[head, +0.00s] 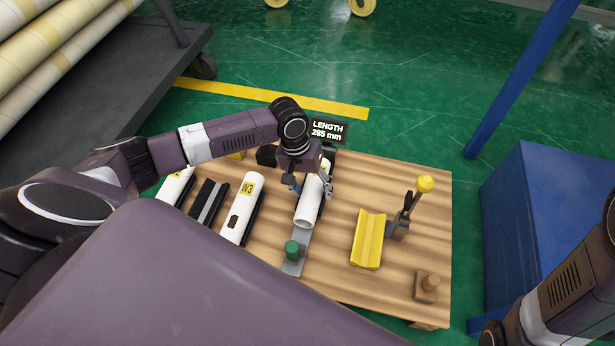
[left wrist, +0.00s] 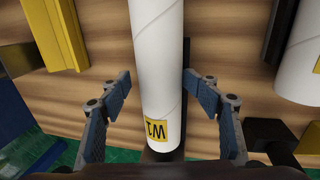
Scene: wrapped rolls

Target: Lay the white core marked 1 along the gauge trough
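The white core marked W1 (head: 305,208) lies lengthwise along the grey gauge (head: 292,268), towards the green end piece (head: 292,250). Its yellow W1 label faces the camera in the left wrist view (left wrist: 160,60). My left gripper (head: 311,186) is over the core's far part. Its fingers (left wrist: 156,82) are spread on either side of the core with gaps, so it is open and not holding it. The gauge's display (head: 327,131) reads LENGTH 285 mm. My right arm shows at the lower right; its gripper is out of view.
Left of the gauge, the white core marked W3 (head: 240,208), an empty dark cradle (head: 208,205) and another white core (head: 178,187) sit side by side. Right are a yellow trough (head: 368,240), a yellow-knobbed lever (head: 424,184) and a wooden block (head: 427,287).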

